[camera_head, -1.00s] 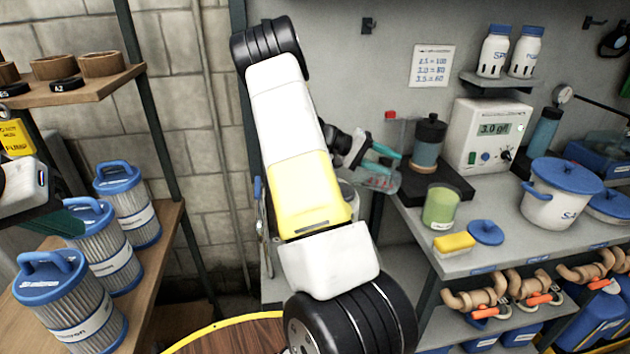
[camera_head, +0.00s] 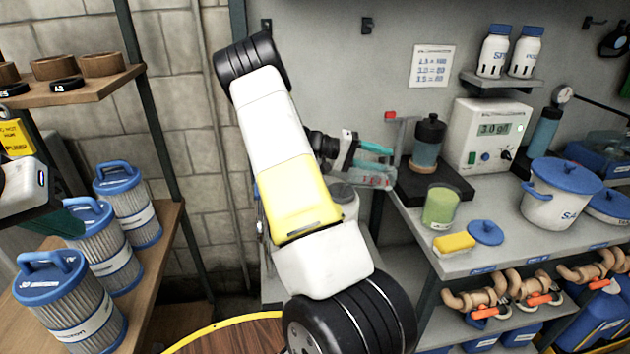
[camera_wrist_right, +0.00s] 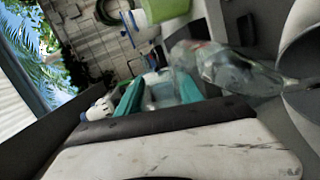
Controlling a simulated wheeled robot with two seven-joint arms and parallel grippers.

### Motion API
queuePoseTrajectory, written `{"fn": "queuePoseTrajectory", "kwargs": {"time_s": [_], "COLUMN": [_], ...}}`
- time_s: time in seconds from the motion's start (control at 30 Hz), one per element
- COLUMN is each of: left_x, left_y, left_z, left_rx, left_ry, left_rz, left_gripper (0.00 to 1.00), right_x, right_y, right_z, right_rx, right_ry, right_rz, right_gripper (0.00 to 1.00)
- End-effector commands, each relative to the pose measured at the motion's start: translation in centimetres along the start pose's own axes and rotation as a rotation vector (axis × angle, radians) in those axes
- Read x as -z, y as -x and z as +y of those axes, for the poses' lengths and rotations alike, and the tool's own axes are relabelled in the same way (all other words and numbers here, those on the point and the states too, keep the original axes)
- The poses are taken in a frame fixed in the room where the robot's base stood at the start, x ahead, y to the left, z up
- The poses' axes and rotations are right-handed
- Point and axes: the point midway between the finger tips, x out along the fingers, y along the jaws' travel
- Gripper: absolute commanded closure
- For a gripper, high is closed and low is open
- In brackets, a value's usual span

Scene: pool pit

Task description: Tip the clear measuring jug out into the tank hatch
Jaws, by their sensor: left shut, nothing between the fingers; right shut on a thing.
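My right gripper (camera_head: 372,162) has teal fingers and is shut on the clear measuring jug (camera_head: 374,181), left of the bench's front corner. The jug is see-through with red marks and looks tilted. In the right wrist view the jug (camera_wrist_right: 225,68) lies beyond the teal fingers (camera_wrist_right: 158,93), blurred, its body pointing right. I cannot tell how much is in it. My left gripper (camera_head: 62,222) is at the left edge, partly cut off, shut and empty. I cannot make out the tank hatch for certain; a pale round rim (camera_wrist_right: 300,50) shows at the right of the wrist view.
A bench (camera_head: 470,262) on the right holds a green cup (camera_head: 440,207), a yellow sponge (camera_head: 454,242), a white pot (camera_head: 556,200) and a meter (camera_head: 488,132). A dark-lidded container (camera_head: 428,145) stands close to the jug. Filter cartridges (camera_head: 75,300) stand at left. A yellow-rimmed wooden round (camera_head: 235,335) lies below.

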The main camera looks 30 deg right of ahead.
Motion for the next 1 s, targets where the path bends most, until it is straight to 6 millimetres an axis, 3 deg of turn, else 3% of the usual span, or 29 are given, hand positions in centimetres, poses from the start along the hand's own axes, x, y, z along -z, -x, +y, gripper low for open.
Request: {"fn": "queuePoseTrajectory", "kwargs": {"time_s": [1.0], "left_x": [0.0], "left_y": [0.0], "left_z": [0.0], "left_rx": [0.000], "left_ry": [0.000], "left_rz": [0.000], "left_gripper": [1.00], "right_x": [0.1], "right_y": [1.5], "right_z": [0.7], "right_rx": [-0.084], "right_ry": [0.001], "right_rz": [0.009], "right_gripper": [1.00]}}
